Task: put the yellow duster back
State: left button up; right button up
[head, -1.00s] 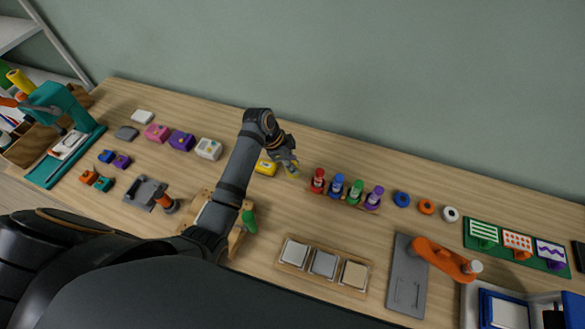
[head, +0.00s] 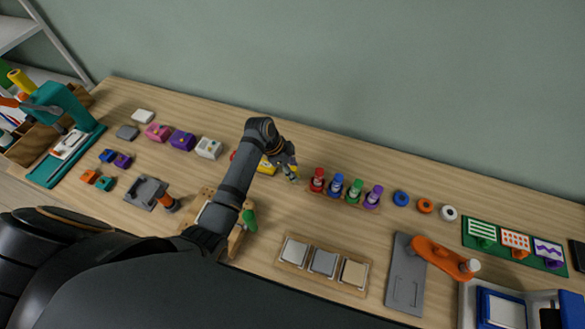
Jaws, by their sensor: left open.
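My left gripper (head: 288,168) is open, pointing down just left of a wooden rack (head: 327,194). A small yellowish upright thing (head: 294,178), perhaps the yellow duster, shows at its fingertips. It is partly hidden, and I cannot tell whether it touches the fingers or the rack. The rack holds a red bottle (head: 317,180), a blue bottle (head: 336,185), a green bottle (head: 355,191) and a purple bottle (head: 374,196). My right gripper is not in view.
A yellow block (head: 266,167) lies close left of the gripper, partly behind my arm. Other blocks, purple (head: 182,141) and white (head: 208,148), are in that row. A blue ring (head: 401,198) lies right of the rack. A wooden tray (head: 323,265) sits in front.

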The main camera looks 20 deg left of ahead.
pick_arm(q)
jog(key=v, duration=1.2)
jog(key=shift+r+b, duration=0.2)
jog(key=shift+b, duration=0.1)
jog(key=shift+d, duration=0.1)
